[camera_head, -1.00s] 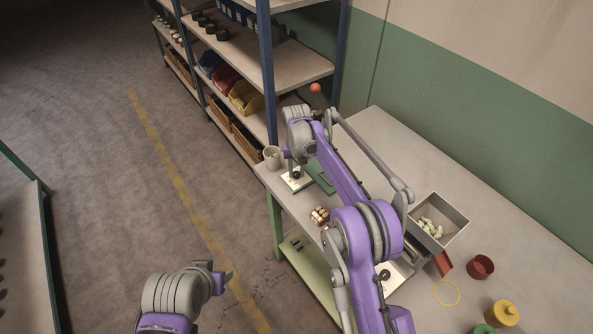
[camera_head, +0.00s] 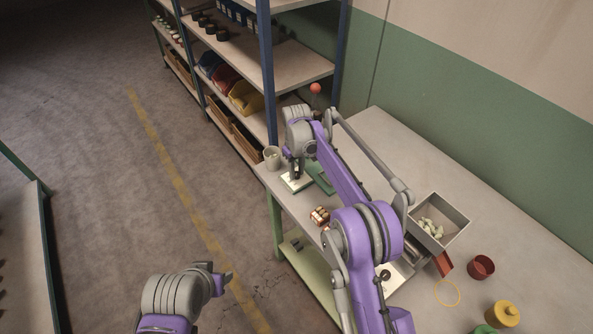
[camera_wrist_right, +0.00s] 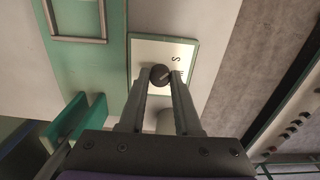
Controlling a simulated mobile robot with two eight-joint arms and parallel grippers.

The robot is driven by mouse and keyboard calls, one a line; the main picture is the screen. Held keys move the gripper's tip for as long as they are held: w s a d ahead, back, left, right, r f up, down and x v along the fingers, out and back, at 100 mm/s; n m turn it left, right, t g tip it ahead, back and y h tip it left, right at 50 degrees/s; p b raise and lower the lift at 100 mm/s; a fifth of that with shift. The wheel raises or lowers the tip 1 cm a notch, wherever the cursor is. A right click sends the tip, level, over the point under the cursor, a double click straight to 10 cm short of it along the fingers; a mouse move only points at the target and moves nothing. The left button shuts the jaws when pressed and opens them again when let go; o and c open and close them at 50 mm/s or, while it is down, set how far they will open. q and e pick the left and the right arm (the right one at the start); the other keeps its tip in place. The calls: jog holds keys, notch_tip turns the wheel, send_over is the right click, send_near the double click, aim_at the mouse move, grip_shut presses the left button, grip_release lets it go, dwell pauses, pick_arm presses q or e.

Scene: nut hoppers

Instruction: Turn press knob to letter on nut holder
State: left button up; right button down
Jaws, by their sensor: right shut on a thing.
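The press knob (camera_wrist_right: 160,73) is dark and round, on a white plate (camera_wrist_right: 150,52) with a green edge. Letters are printed on the plate; an S is readable and another is partly covered by a finger. My right gripper (camera_wrist_right: 163,77) is shut on the knob from above. In the head view my right gripper (camera_head: 295,172) is over the white plate (camera_head: 292,184) at the table's far left corner. A small brown and white block (camera_head: 320,216), perhaps the nut holder, lies nearer; no letter is readable on it. My left gripper (camera_head: 224,278) hangs over the floor, its jaws unclear.
A pale cup (camera_head: 272,158) stands just left of the plate. The green press base (camera_head: 320,178) is on its right. A grey bin (camera_head: 462,228) with pale pieces, a red cup (camera_head: 481,267) and a yellow container (camera_head: 503,313) stand on the right of the table.

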aim_at(297, 173)
dwell(0.3)
jog(key=c, duration=0.6)
grip_release()
jog(key=shift+r, duration=0.15)
notch_tip(297, 173, up, 11)
jog(key=shift+f+p, duration=0.2)
jog(key=shift+p, duration=0.15)
